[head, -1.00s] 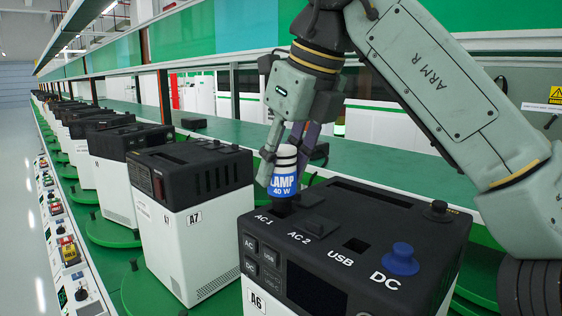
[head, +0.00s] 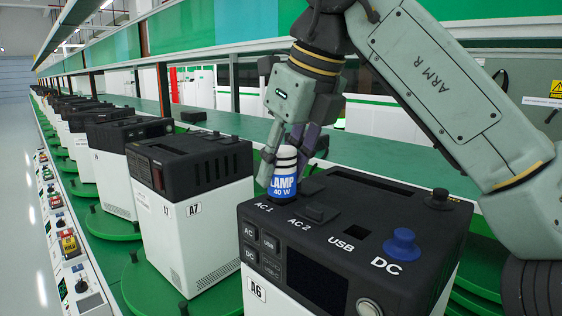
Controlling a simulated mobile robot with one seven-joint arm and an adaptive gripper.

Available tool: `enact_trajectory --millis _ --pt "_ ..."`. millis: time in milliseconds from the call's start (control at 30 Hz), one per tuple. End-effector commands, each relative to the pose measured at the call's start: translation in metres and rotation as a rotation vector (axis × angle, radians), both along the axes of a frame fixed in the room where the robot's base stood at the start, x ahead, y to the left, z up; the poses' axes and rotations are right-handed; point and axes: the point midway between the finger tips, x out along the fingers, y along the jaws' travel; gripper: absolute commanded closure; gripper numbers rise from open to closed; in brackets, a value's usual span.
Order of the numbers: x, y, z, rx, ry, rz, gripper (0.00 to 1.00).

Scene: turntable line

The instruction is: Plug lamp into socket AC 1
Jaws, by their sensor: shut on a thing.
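The lamp plug (head: 283,186) is a white and blue cylinder marked "LAMP 40 W". My gripper (head: 280,160) is shut on its upper part from above. The lamp stands upright at the AC 1 position on the black top of the unit A6 (head: 385,205), just behind the "AC 1" label. Its lower end meets the top, and the AC 1 opening is hidden under it. I cannot tell how deep it sits. The AC 2 socket (head: 315,214) lies just right of it with a dark cover.
A green bench (head: 360,170) runs behind.

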Motion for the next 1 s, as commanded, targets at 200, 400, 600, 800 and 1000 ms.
enact_trajectory --millis 200,400,600,800,1000 --pt "0.0 0.0 -0.003 0.001 -0.001 0.0 0.63" --pt "0.0 0.0 -0.003 0.0 0.0 0.0 0.49" --pt "0.0 0.0 -0.003 0.0 0.0 0.0 0.43" --pt "0.0 0.0 -0.002 0.0 0.0 0.0 0.43" --pt "-0.01 -0.011 0.008 0.001 0.001 -0.003 0.43"
